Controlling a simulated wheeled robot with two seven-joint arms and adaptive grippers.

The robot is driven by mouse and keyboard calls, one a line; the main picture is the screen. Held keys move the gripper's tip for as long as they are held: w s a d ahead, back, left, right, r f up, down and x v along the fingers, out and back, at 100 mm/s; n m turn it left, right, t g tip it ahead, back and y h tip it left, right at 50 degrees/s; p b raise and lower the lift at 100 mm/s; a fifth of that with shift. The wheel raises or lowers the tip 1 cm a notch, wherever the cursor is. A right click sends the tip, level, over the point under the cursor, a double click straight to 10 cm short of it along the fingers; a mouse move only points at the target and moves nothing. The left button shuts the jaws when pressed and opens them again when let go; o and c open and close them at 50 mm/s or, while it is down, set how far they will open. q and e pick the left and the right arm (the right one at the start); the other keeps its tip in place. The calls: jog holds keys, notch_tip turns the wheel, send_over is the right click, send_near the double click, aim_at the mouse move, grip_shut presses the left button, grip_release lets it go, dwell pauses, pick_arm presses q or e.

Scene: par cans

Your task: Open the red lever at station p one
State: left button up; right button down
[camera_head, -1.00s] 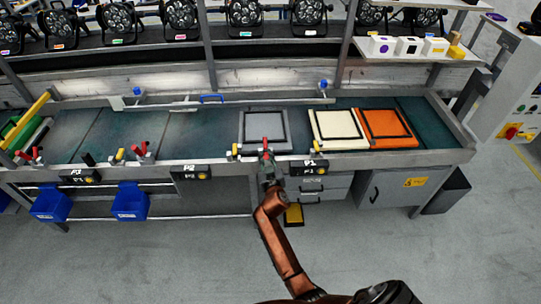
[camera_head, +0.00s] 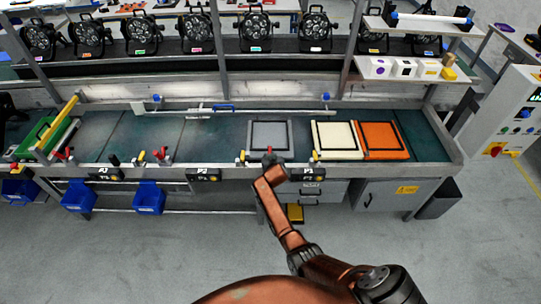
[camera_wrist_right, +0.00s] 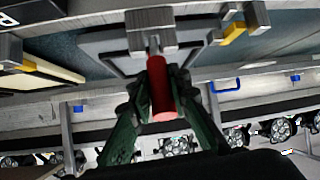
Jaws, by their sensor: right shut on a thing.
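The red lever (camera_head: 268,150) stands at the front edge of the bench, just left of the P1 label (camera_head: 309,174) and in front of a grey framed panel (camera_head: 270,136). My right gripper (camera_head: 272,160) is at the lever. In the right wrist view the red grip (camera_wrist_right: 160,90) lies between the dark green fingers of my right gripper (camera_wrist_right: 162,105), which is shut on it. The lever's metal bracket (camera_wrist_right: 150,32) shows at the top of that view. My left gripper is not in view.
Yellow clamps (camera_head: 242,157) flank the lever. A cream panel (camera_head: 334,140) and an orange panel (camera_head: 383,140) lie to the right. Blue bins (camera_head: 149,198) hang below the bench. The floor in front is clear.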

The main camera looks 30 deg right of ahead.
jog(key=shift+w+d+r+g+y+p, duration=0.25)
jog(key=shift+w+r+g+p, duration=0.35)
jog(key=shift+p, duration=0.6)
jog(key=c, duration=2.1)
grip_release()
jog(key=o, duration=0.3)
jog(key=shift+a+f, duration=0.1)
jog(key=shift+f, duration=0.15)
jog(key=shift+s, duration=0.15)
